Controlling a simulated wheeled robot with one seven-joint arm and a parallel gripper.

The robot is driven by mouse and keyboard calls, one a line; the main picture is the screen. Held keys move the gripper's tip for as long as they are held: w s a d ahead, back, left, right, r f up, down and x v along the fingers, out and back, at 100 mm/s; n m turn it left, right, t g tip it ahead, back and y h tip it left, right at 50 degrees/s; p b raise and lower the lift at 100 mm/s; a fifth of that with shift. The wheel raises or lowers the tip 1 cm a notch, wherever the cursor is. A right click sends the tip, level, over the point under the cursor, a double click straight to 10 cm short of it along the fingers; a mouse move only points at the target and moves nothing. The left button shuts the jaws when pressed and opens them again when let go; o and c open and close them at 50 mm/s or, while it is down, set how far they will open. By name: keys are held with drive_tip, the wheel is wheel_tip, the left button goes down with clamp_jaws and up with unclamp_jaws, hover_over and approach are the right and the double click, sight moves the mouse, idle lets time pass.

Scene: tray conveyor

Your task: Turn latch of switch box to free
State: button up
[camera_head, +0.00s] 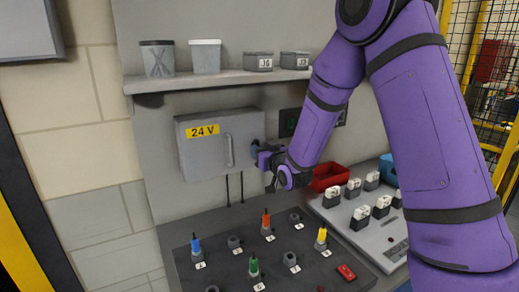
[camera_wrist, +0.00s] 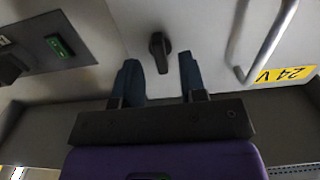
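The grey switch box (camera_head: 206,158) with a yellow 24 V label is fixed to the wall panel, its door closed. Its dark latch (camera_wrist: 158,46) shows in the wrist view as a small elongated knob, lying roughly along the picture's vertical. My gripper (camera_wrist: 160,62) is open, with one finger on each side of the latch's lower end; I cannot tell whether either touches it. In the head view my gripper (camera_head: 262,150) is at the box's right edge and hides the latch.
A bar handle (camera_wrist: 266,42) is on the door beside the latch. A shelf (camera_head: 220,80) with containers runs above the box. Below are a board with coloured pegs (camera_head: 255,268), a red bin (camera_head: 330,176) and a board of several pale-topped blocks (camera_head: 355,222).

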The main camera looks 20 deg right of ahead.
drive_tip(key=s+d, duration=0.1)
drive_tip(key=s, duration=0.7)
drive_tip(key=shift+s+d, duration=0.35)
drive_tip(key=shift+s, duration=0.05)
drive_tip(key=s+d+r+m+g+h, duration=0.1)
drive_tip(key=s+d+r+g+h, duration=0.2)
drive_tip(key=s+r+g, duration=0.5)
drive_tip(key=s+d+r+g, duration=0.1)
drive_tip(key=s+r+g, duration=0.1)
drive_tip(key=s, duration=1)
drive_tip(key=s+r+m+g, duration=0.1)
drive_tip(key=s+r+g, duration=0.1)
drive_tip(key=s, duration=1.1)
drive_tip(key=shift+s+d+r, duration=0.15)
drive_tip(key=shift+d+r, duration=0.2)
drive_tip(key=shift+r, duration=0.45)
drive_tip(key=shift+c, duration=0.4)
